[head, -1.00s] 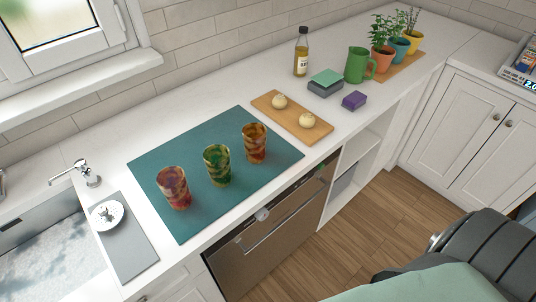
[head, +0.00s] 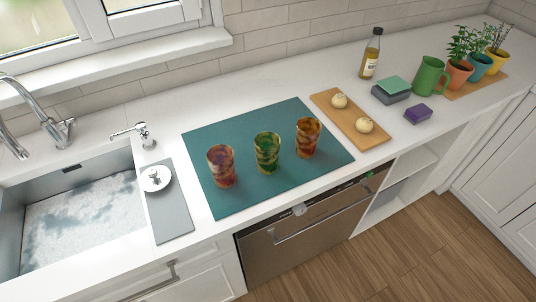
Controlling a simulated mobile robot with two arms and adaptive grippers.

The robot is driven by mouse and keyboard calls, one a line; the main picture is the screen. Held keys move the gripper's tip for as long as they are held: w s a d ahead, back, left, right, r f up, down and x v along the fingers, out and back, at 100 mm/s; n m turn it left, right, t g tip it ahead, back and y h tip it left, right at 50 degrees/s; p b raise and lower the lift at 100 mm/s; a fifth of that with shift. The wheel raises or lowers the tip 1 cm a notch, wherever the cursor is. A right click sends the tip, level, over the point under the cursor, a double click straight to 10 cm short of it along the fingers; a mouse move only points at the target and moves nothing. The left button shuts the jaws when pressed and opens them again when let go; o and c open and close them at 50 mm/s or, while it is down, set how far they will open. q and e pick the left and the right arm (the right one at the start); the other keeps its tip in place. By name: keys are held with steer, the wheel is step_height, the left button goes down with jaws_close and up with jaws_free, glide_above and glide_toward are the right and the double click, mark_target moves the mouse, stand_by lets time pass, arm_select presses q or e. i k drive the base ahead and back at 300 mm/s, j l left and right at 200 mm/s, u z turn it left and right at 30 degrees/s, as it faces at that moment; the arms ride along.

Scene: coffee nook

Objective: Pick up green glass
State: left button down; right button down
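The green glass (head: 267,153) stands upright on a teal mat (head: 250,196) on the white counter. It is patterned green with yellowish streaks. It is the middle one of three glasses in a row. A red-pink glass (head: 221,167) stands to its left and an orange-brown glass (head: 308,138) to its right, both apart from it. Neither of my grippers shows in the head view now.
A wooden board (head: 346,119) with two round buns lies right of the mat. Behind are an oil bottle (head: 371,54), stacked boxes (head: 391,91), a purple sponge (head: 418,113), a green pitcher (head: 429,77) and potted plants. A sink (head: 122,160) with a faucet (head: 55,129) is left.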

mark_target(267, 143)
steer(key=u, duration=1.6)
steer(key=z, duration=1.6)
steer(key=k+j+z, duration=0.15)
steer(key=k, duration=0.35)
steer(key=k+j+z, duration=0.15)
steer(key=k, duration=0.35)
